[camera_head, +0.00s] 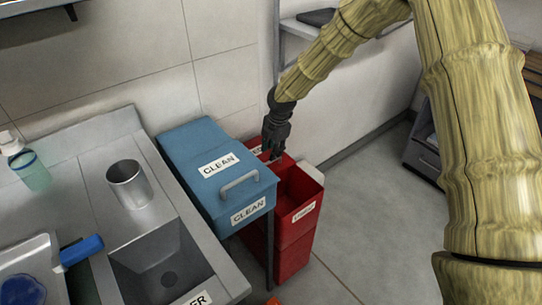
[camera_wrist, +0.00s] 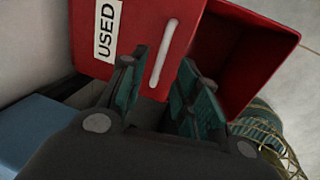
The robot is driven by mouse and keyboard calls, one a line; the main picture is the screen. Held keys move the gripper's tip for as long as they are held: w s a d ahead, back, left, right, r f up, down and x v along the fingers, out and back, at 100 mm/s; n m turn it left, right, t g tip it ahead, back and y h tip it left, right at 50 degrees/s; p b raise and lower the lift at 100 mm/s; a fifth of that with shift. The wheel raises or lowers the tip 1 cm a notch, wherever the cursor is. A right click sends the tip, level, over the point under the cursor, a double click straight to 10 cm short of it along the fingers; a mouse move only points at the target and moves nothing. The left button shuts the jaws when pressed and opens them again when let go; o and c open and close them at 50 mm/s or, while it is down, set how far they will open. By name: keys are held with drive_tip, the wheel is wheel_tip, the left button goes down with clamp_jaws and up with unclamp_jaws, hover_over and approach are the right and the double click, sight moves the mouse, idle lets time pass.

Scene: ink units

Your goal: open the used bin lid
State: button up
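The red used bin (camera_head: 292,240) stands right of the blue clean bin, with its dark red interior showing from above. Its red lid (camera_head: 274,166) is off the opening, toward the back left; its exact tilt is hard to tell. In the wrist view the lid (camera_wrist: 136,40) shows a "USED" label and a pale bar handle (camera_wrist: 163,52), with the open bin (camera_wrist: 232,55) to its right. My gripper (camera_head: 271,152) is at the lid, pointing down. In the wrist view its two fingers (camera_wrist: 163,80) are apart, with the handle's near end between their tips, not clamped.
The blue clean bin (camera_head: 205,165) with its closed lid and handle is close on the left. A steel sink counter (camera_head: 95,190) holds a metal cup (camera_head: 129,184) and a soap bottle (camera_head: 28,167). The wall is behind. Open floor (camera_head: 370,225) lies to the right.

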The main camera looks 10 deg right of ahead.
wheel_tip(320, 180, up, 7)
drive_tip(key=s, duration=0.1)
drive_tip(key=shift+s+d+f, duration=0.15)
drive_tip(key=shift+d+f, duration=0.05)
drive_tip(key=shift+d, duration=0.1)
idle(0.4)
